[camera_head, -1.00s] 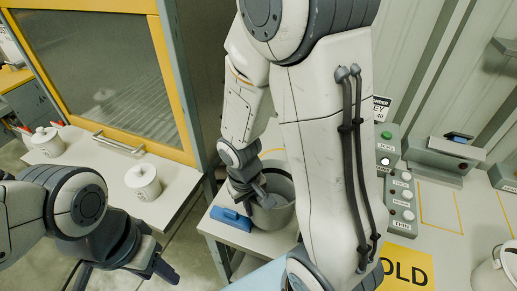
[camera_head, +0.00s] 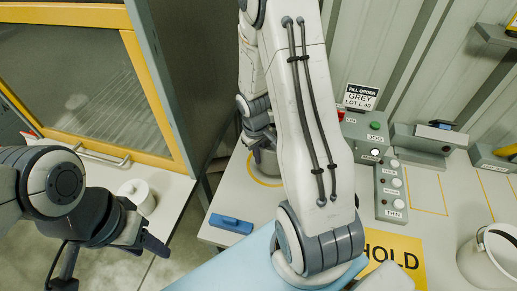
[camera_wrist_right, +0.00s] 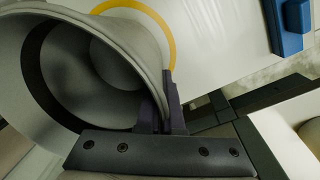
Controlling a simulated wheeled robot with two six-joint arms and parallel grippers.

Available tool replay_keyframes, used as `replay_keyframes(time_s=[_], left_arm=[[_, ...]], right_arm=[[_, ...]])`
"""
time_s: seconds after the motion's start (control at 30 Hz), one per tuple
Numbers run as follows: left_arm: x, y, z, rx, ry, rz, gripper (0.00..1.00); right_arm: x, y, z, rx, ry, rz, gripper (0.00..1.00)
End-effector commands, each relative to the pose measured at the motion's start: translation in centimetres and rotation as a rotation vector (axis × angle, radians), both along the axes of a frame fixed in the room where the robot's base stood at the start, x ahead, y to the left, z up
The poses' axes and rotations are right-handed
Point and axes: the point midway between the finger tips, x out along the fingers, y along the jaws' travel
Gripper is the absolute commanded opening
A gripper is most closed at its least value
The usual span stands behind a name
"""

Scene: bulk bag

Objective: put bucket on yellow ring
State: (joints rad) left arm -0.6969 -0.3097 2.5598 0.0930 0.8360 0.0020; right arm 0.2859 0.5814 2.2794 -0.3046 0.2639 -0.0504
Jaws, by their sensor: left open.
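The grey bucket (camera_head: 266,162) is at the back of the white table, mostly hidden behind my right arm in the head view. In the right wrist view the open bucket (camera_wrist_right: 65,65) fills the left side. My right gripper (camera_wrist_right: 160,110) is shut on its rim, one finger inside and one outside. The yellow ring (camera_head: 262,182) on the table shows in part below and around the bucket's base; its arc also shows in the right wrist view (camera_wrist_right: 158,22). I cannot tell whether the bucket touches the table. My left gripper (camera_head: 115,262) is open and empty at the lower left.
A blue block (camera_head: 231,223) lies near the table's left edge. A control box (camera_head: 380,170) with buttons and a yellow HOLD sign (camera_head: 397,255) are to the right. A white lidded pot (camera_head: 138,196) stands on the left bench. Another bucket (camera_head: 490,255) is at far right.

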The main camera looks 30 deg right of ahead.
Motion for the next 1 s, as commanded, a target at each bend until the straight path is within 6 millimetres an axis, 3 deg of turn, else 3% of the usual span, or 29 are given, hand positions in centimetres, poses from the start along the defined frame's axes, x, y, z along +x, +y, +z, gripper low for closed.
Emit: replay_keyframes(time_s=[0.17,0.5,0.9,1.0], left_arm=[[0.0,0.0,0.3,0.000,0.000,0.000,0.50],[0.0,0.0,-3.1,0.000,0.000,-0.001,0.50],[0.0,0.0,-3.3,0.000,0.000,-0.002,0.50],[0.0,0.0,-3.1,0.000,0.000,-0.002,0.50]], right_arm=[[0.5,-0.7,-0.1,0.000,0.000,0.003,0.00],[0.2,-1.2,-3.8,0.000,0.000,-0.005,0.00],[0.2,-1.2,-4.1,0.000,0.000,-0.006,0.00],[0.2,-1.2,-3.9,0.000,0.000,-0.006,0.33]])
